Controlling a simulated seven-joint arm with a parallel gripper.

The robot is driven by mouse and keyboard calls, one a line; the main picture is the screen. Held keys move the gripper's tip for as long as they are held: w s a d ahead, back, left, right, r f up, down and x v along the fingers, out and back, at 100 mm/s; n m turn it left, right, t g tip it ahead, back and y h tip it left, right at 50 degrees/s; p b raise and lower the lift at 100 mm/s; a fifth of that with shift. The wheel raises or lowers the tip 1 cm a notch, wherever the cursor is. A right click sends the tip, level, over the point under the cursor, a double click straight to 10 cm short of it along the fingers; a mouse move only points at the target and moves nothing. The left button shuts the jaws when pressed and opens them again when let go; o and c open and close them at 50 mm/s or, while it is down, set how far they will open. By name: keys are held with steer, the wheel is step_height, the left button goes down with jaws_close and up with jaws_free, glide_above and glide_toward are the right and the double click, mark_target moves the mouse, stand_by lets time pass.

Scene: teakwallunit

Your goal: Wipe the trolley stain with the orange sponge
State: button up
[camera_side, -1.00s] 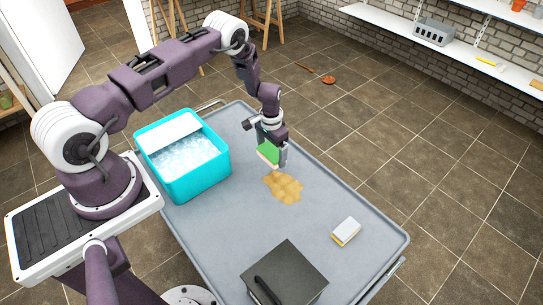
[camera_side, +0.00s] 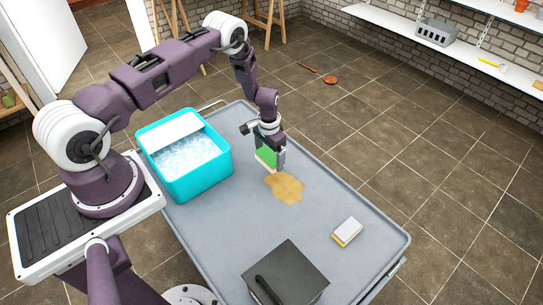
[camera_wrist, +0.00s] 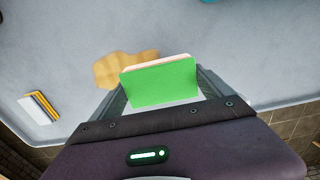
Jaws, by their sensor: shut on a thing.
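My gripper (camera_side: 270,163) is shut on a sponge with a green face and a pale orange side. The sponge (camera_side: 265,157) is tilted on edge, above or close to the trolley top; I cannot tell whether it touches. In the wrist view the green face of the sponge (camera_wrist: 160,84) is between the fingers. The tan stain (camera_side: 287,188) lies on the grey trolley (camera_side: 225,225), just in front of and right of the gripper. The stain also shows in the wrist view (camera_wrist: 115,70), partly hidden behind the sponge.
A turquoise cooler of ice (camera_side: 205,180) stands left of the gripper. A dark box with a handle (camera_side: 295,270) is at the trolley's front. A white and yellow sponge (camera_side: 347,232) lies at the right. The surface around the stain is clear.

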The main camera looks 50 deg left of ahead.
mark_target(301, 199)
step_height(301, 199, down, 7)
steer(key=shift+r, duration=0.2)
steer(key=shift+d+f, duration=0.15)
steer(key=shift+d, duration=0.15)
steer(key=shift+c, duration=0.7)
steer(key=shift+d+f, duration=0.15)
steer(key=shift+d, duration=7.15)
steer(key=shift+a, duration=7.7)
steer(key=shift+w, duration=0.75)
steer(key=shift+d, duration=7.6)
steer(key=shift+a, duration=7.65)
steer(key=shift+d+r, duration=0.15)
steer(key=shift+r, duration=4)
